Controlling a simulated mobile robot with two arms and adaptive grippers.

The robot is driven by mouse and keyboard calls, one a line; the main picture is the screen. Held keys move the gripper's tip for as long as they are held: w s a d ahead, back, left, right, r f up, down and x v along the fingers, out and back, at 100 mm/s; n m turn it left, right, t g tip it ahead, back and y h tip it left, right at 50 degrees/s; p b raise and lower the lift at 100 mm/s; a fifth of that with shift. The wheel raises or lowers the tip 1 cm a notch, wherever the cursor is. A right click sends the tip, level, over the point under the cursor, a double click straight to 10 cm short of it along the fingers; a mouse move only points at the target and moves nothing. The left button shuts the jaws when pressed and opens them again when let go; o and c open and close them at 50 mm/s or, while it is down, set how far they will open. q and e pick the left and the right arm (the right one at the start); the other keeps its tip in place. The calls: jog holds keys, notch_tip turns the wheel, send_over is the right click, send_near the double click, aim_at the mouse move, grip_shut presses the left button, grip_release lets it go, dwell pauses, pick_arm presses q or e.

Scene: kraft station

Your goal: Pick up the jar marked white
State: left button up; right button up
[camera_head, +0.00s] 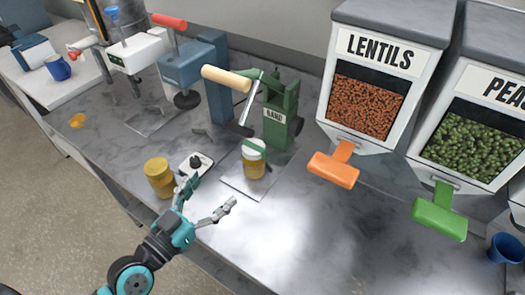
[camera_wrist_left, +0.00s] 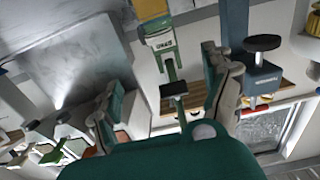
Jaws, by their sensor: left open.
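A jar with a white lid and amber contents (camera_head: 254,160) stands upright on a plate at the foot of the green hand press (camera_head: 279,112). A green band or part of the press crosses the jar near its lid. I cannot read any mark on it. A second jar with a yellow lid (camera_head: 159,177) stands to its left. My left gripper (camera_head: 207,194) is open and empty, in front of and left of the white-lidded jar, apart from it.
A small pale device with a black knob (camera_head: 195,165) sits between the jars. Blue and white presses (camera_head: 187,68) stand farther left. Lentil (camera_head: 365,108) and pea (camera_head: 470,144) dispensers, with orange and green handles, stand right. The counter's front middle (camera_head: 285,230) is clear.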

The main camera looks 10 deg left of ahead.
pick_arm(q)
jog(key=p+x, duration=0.1)
jog(key=x, duration=0.2)
jog(key=p, duration=0.2)
send_near(254, 146)
jog(key=r, duration=0.2)
jog(key=x, duration=0.3)
jog(key=f+p+x, duration=0.1)
jog(key=x, duration=0.2)
jog(key=f+p+x, duration=0.1)
jog(key=x, duration=0.2)
jog(key=shift+w+d, duration=0.2)
jog(key=shift+w, duration=0.25)
jog(key=shift+s, duration=0.15)
pick_arm(e)
jog(key=r, duration=0.1)
jog(key=s+r, duration=0.1)
jog(key=r, duration=0.3)
jog(key=shift+s+a+r, duration=0.2)
jog(key=shift+s+a, duration=0.1)
jog(key=shift+s, duration=0.1)
pick_arm(q)
jog(key=shift+c, duration=1.1)
grip_shut()
